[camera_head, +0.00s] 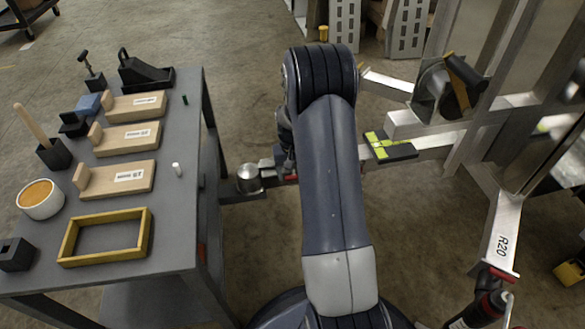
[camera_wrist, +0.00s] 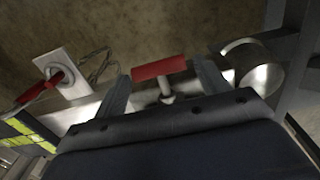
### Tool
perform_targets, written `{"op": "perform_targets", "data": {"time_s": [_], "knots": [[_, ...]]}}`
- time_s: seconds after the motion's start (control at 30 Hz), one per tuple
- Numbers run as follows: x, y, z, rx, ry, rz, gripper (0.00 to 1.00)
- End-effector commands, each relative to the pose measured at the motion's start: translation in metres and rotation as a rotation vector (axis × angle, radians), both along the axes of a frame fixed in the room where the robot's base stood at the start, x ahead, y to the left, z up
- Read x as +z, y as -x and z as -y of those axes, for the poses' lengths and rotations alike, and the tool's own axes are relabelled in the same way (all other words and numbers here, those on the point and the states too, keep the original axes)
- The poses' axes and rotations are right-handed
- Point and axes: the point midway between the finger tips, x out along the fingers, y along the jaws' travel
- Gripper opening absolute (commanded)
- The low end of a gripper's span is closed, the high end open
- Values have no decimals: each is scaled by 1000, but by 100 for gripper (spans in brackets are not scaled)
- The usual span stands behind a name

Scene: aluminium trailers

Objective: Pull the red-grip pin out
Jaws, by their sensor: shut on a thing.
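My gripper (camera_wrist: 163,72) has its two fingers on either side of the red grip (camera_wrist: 158,67) of a pin in the wrist view, shut on it at its ends. A short pale metal stem (camera_wrist: 167,92) runs from the grip toward the metal drawbar (camera_wrist: 88,112). How deep the stem sits in the bar is hidden by my gripper's body. In the head view my arm covers the gripper and most of the pin; a small red bit (camera_head: 291,178) shows at the arm's left edge, on the drawbar.
A round metal coupling (camera_head: 248,178) ends the drawbar, close to the grey table (camera_head: 185,230) with wooden blocks. A red handle (camera_wrist: 45,88) with a cable and white plate (camera_wrist: 62,70) lies left of the gripper. Trailer frames (camera_head: 505,225) crowd the right.

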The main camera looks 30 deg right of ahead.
Motion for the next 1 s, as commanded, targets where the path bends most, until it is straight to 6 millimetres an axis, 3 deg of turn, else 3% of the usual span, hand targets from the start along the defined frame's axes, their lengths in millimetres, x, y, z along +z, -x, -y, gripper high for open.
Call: {"op": "perform_targets", "data": {"time_s": [0.23,0.47,1.0], "knots": [[1,15,-4,0,1,2,43],[0,31,-9,0,-2,-9,16],[-1,61,-17,-1,-1,-5,15]]}}
